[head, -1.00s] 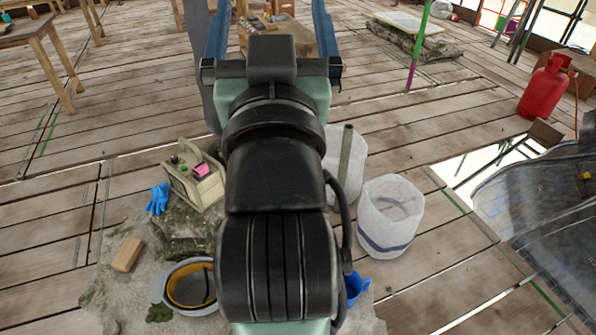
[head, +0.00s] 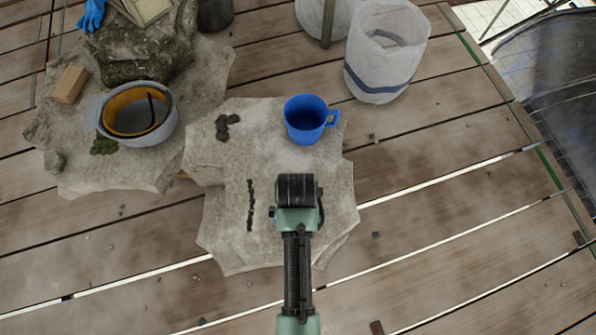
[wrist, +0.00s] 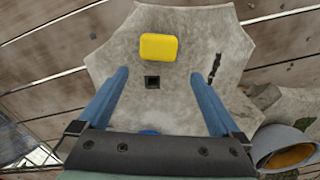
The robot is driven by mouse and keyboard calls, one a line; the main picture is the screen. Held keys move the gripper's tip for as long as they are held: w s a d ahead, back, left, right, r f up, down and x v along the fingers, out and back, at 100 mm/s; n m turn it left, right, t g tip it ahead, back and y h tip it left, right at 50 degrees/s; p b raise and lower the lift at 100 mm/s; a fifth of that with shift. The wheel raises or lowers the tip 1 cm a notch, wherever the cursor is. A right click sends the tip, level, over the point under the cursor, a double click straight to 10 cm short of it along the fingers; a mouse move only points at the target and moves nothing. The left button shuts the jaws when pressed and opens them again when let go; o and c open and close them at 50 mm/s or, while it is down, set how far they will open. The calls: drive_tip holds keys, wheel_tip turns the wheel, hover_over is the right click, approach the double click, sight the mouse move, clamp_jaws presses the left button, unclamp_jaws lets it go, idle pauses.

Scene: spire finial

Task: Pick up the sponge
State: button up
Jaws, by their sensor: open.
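The sponge (wrist: 159,47) is a yellow, rounded block lying flat on a rough grey stone slab, seen in the wrist view. It does not show in the head view, where my arm covers part of the slab (head: 225,230). My gripper (wrist: 161,73) is open, with its two blue fingers spread wide and nothing between them. In the wrist view the sponge appears just beyond the fingertips, between their lines and apart from both. A small dark square mark (wrist: 152,82) shows on the slab on the near side of the sponge.
A blue mug (head: 305,120) stands on the slab beyond my arm. To the left are a grey upturned helmet-like bowl (head: 155,130) and a tan block (head: 70,84). A white bucket (head: 385,60) stands at upper right. The planks at lower right are mostly clear.

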wheel_tip(320, 180, down, 6)
drive_tip(key=b, duration=0.2)
drive_tip(key=shift+f+b, duration=0.25)
drive_tip(key=shift+b, duration=0.1)
drive_tip(key=f+b, duration=0.2)
drive_tip(key=f, duration=0.1)
drive_tip(key=f+b, duration=0.1)
drive_tip(key=f, duration=0.1)
drive_tip(key=shift+w+d+f+b, duration=0.15)
drive_tip(key=shift+w+d+b, duration=0.05)
drive_tip(key=shift+w+b, duration=0.1)
drive_tip(key=shift+s, duration=0.1)
